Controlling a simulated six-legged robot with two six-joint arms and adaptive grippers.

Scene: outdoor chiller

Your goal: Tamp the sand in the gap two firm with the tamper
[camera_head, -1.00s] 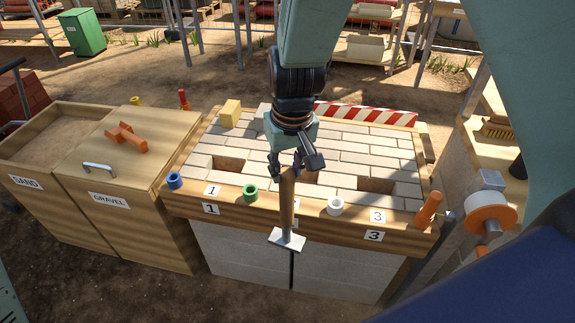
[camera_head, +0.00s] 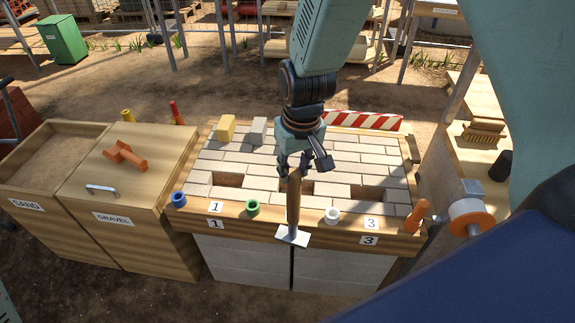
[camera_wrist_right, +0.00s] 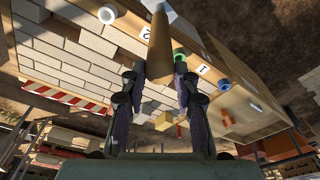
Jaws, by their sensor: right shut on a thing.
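My right gripper (camera_head: 294,168) is shut on the wooden handle of the tamper (camera_head: 293,205). The tamper hangs nearly upright, its flat metal foot (camera_head: 293,236) showing in front of the bench's front edge. The handle also shows between the fingers in the right wrist view (camera_wrist_right: 160,45). Gap two (camera_head: 308,188) in the paving is a dark opening, partly hidden behind the tamper; I cannot tell how the sand in it lies. The number 2 label (camera_wrist_right: 145,33) shows in the right wrist view. My left gripper is not in view.
Gap one (camera_head: 229,180) and gap three (camera_head: 369,193) lie to either side. Blue (camera_head: 179,199), green (camera_head: 252,207) and white (camera_head: 331,215) rings line the front edge. The sand bin (camera_head: 20,190) and lidded gravel bin (camera_head: 150,205) stand left. A yellow block (camera_head: 226,128) sits at the back.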

